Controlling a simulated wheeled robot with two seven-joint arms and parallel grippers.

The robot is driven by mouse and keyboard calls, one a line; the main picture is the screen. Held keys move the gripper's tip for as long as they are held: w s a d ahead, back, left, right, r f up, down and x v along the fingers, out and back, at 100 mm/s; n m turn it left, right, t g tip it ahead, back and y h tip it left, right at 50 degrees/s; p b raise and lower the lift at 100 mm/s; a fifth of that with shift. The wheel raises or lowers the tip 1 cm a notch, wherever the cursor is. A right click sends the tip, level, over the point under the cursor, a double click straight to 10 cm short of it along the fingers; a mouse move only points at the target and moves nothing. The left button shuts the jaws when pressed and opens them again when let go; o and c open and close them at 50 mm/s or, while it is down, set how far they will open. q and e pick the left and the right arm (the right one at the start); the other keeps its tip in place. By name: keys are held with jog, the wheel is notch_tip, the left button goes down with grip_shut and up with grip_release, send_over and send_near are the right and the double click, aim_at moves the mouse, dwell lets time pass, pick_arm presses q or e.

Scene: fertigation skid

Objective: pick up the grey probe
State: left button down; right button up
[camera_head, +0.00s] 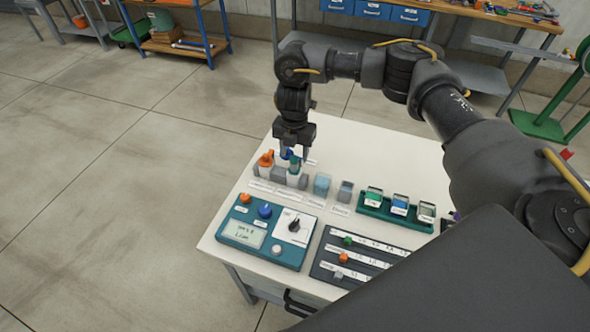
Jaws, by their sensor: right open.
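My right gripper (295,153) points down over the back left of the white table. Its two fingers are apart, above and around a row of small probe-like pieces. In that row stand an orange-topped piece (266,160), a blue-topped piece (286,154) partly hidden by the fingers, and a green-topped piece (295,164). Small grey blocks (279,175) stand among them. I cannot tell for certain which grey piece is the grey probe, or whether the fingers touch anything. My left gripper is not in view.
A blue-grey cup (321,185) and a grey cup (345,191) stand right of the row. A green tray (362,209) holds coloured containers. A teal control box (232,253) and a dark slider panel (330,272) lie in front. The table's back right (385,150) is clear.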

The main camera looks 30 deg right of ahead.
aim_at(294, 158)
jog(key=w+f, duration=0.2)
jog(key=shift+w+d+f, duration=0.1)
jog(key=shift+w+f, duration=0.05)
jog(key=shift+f, duration=0.15)
jog(key=shift+s+d+f, duration=0.15)
jog(key=shift+s+f, duration=0.05)
jog(key=shift+f, duration=0.3)
jog(key=shift+s+d+f, duration=0.1)
jog(key=shift+s+f, duration=0.1)
jog(key=shift+f, duration=0.9)
jog(key=shift+w, duration=0.1)
jog(key=c, duration=0.6)
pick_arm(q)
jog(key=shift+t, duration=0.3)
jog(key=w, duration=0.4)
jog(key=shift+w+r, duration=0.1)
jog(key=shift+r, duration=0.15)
pick_arm(e)
grip_shut()
